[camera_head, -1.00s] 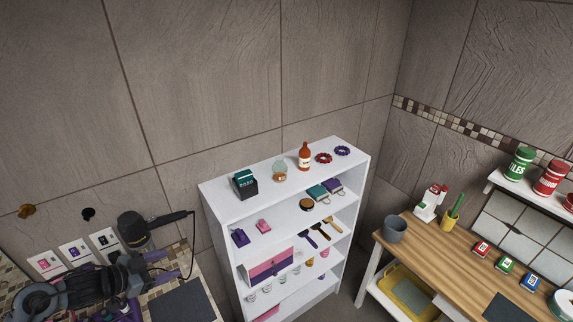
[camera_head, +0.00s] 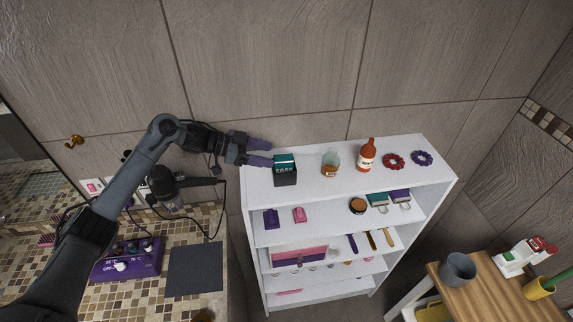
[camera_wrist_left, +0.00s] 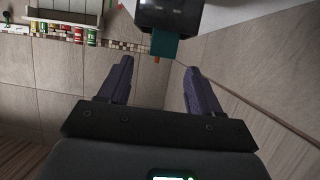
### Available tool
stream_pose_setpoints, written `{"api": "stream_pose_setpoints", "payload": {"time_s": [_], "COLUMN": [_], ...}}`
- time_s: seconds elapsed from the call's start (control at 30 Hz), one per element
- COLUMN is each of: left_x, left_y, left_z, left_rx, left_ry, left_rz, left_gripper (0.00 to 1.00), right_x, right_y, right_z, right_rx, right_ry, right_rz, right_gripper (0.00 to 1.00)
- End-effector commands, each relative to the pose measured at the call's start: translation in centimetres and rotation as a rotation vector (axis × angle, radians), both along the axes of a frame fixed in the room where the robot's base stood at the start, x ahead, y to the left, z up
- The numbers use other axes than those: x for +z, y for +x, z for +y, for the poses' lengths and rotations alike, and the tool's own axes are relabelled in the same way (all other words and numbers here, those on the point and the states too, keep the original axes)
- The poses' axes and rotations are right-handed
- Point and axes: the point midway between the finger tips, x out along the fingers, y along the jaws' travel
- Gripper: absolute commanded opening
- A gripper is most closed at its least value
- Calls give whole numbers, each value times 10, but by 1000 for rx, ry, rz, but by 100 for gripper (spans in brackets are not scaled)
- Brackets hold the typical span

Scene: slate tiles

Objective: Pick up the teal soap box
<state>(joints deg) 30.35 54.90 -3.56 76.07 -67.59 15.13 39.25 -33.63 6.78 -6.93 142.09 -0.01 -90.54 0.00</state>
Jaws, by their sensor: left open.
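The soap box (camera_head: 285,175) stands upright on the top of the white shelf, toward its left end. It shows a dark front with pale lettering and a teal top. My left gripper (camera_head: 268,153) is open and empty, at the left end of the shelf top, just left of and behind the box. In the left wrist view, the teal part (camera_wrist_left: 165,46) and dark part of the box (camera_wrist_left: 168,16) show beyond the open fingers (camera_wrist_left: 153,82), apart from them. My right gripper is not in view.
The white shelf top (camera_head: 345,187) also bears an amber-bottomed glass jar (camera_head: 331,163), an orange bottle (camera_head: 367,155), a red ring (camera_head: 393,161) and a purple ring (camera_head: 422,158). The tiled wall (camera_head: 290,60) rises close behind. A wooden table (camera_head: 490,300) stands at right.

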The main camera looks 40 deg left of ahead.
Motion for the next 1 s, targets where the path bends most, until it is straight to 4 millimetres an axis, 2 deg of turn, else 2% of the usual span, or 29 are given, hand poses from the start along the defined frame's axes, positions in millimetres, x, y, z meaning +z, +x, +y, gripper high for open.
{"api": "stream_pose_setpoints", "payload": {"time_s": [0.27, 0.47, 0.6, 0.97, 1.0], "left_x": [-5, -12, -21, -26, -26], "left_y": [11, 27, 37, 41, 41], "left_z": [-12, -28, -38, -42, -42], "left_rx": [0, -1, 0, 1, 1], "left_ry": [0, -2, -1, 3, 3], "left_rz": [0, 0, -1, -1, -1], "left_gripper": [64, 64, 64, 64, 58], "right_x": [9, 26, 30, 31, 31], "right_y": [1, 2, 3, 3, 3], "right_z": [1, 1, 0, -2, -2], "right_rx": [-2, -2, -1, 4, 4], "right_ry": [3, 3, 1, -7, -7], "right_rz": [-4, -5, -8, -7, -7], "right_gripper": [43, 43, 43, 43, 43]}}
